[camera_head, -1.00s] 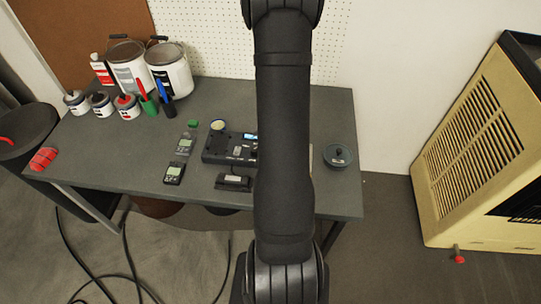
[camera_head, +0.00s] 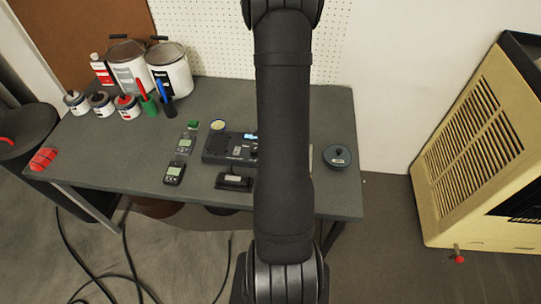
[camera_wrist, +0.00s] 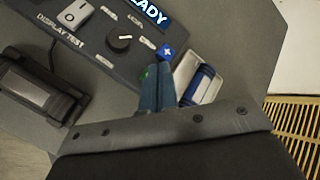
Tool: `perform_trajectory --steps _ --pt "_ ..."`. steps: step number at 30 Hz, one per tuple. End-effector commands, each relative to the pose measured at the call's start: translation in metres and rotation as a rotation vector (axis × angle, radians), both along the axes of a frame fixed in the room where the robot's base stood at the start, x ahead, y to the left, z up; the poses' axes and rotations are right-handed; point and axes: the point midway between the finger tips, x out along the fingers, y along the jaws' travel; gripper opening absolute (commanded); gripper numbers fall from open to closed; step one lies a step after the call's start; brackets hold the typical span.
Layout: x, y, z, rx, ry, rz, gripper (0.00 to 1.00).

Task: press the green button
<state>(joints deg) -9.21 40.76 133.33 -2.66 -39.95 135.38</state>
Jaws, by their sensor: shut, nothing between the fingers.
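The control panel (camera_head: 222,155) is a dark box on the workbench, partly behind my arm in the head view. In the wrist view the panel (camera_wrist: 92,48) shows a lit display, a black knob and a white switch. A small bit of green (camera_wrist: 146,73), perhaps the green button, shows beside my fingertips; most of it is hidden. A blue star-marked piece (camera_wrist: 167,50) is just beyond them. My gripper (camera_wrist: 156,72) is shut and empty, its tips over the panel's edge. Whether it touches the green part I cannot tell. The head view does not show my gripper.
A pale tray with a blue cylinder (camera_wrist: 199,84) lies close right of my fingers. A dark device (camera_wrist: 35,85) is at left. On the bench (camera_head: 100,160) are handheld meters, a green block (camera_head: 193,125), paint cans and a round lidded dish (camera_head: 337,156).

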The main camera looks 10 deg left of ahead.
Motion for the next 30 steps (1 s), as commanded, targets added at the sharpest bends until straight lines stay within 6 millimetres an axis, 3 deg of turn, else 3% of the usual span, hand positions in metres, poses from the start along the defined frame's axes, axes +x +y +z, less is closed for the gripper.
perform_trajectory --steps 30 --pt "0.0 0.0 -0.013 0.0 0.001 0.0 0.0"
